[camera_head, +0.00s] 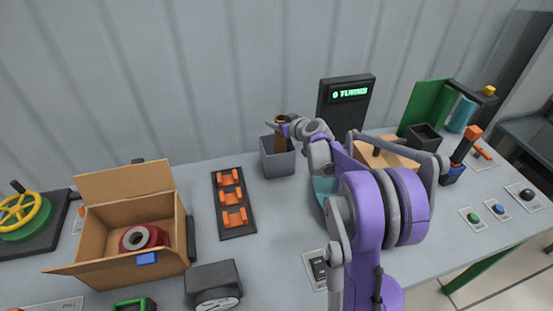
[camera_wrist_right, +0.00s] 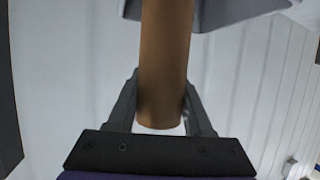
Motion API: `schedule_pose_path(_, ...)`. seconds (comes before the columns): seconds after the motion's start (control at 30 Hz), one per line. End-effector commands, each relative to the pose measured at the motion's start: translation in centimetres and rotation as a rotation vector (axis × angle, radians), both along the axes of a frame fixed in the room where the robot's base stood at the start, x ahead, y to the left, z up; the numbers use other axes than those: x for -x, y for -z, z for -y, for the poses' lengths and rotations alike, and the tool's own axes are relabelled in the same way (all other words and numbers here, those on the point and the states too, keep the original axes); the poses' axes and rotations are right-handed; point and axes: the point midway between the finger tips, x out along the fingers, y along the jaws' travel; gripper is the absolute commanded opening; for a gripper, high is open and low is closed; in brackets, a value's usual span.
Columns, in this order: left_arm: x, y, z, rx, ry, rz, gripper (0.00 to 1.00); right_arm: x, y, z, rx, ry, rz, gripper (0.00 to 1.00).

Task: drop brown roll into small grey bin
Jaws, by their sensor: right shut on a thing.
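The brown roll (camera_head: 281,145) is an upright tube at the mouth of the small grey bin (camera_head: 279,166). Its lower end overlaps the bin's opening; I cannot tell how deep it sits. My right gripper (camera_head: 283,129) is shut on the roll near its upper part, above the bin. In the right wrist view the roll (camera_wrist_right: 165,60) stands between the two dark fingers (camera_wrist_right: 162,95), and part of the grey bin (camera_wrist_right: 225,12) shows at the top edge. The left gripper is not in view.
A dark display (camera_head: 345,100) stands behind to the right. My right arm hides part of the table.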

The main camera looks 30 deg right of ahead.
Motion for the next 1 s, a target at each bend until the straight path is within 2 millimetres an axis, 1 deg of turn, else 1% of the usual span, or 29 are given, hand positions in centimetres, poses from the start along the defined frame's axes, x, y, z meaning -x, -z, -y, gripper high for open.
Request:
schedule_pose_path(0.03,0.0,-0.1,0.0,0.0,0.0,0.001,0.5,0.0,-0.1,0.0,0.0,0.0,0.001,0.0)
schedule_pose_path(0.07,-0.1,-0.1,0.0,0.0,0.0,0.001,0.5,0.0,-0.1,0.0,0.0,0.0,0.001,0.55)
schedule_pose_path(0.1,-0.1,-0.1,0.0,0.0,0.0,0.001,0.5,0.0,-0.1,0.0,0.0,0.0,0.001,0.62)
schedule_pose_path(0.23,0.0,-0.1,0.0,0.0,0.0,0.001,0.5,0.0,-0.1,0.0,0.0,0.0,0.001,0.85)
schedule_pose_path(0.53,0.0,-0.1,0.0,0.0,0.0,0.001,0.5,0.1,-0.1,0.0,0.0,0.0,0.0,0.86)
schedule_pose_path(0.63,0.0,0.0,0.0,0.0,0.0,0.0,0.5,0.7,-0.4,0.1,-0.001,0.001,0.0,0.86)
schedule_pose_path(0.77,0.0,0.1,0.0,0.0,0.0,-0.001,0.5,2.6,-1.2,0.2,-0.001,0.001,0.0,0.86)
schedule_pose_path(1.0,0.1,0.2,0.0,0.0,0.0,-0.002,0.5,7.1,-3.0,0.6,-0.001,0.003,0.001,0.86)
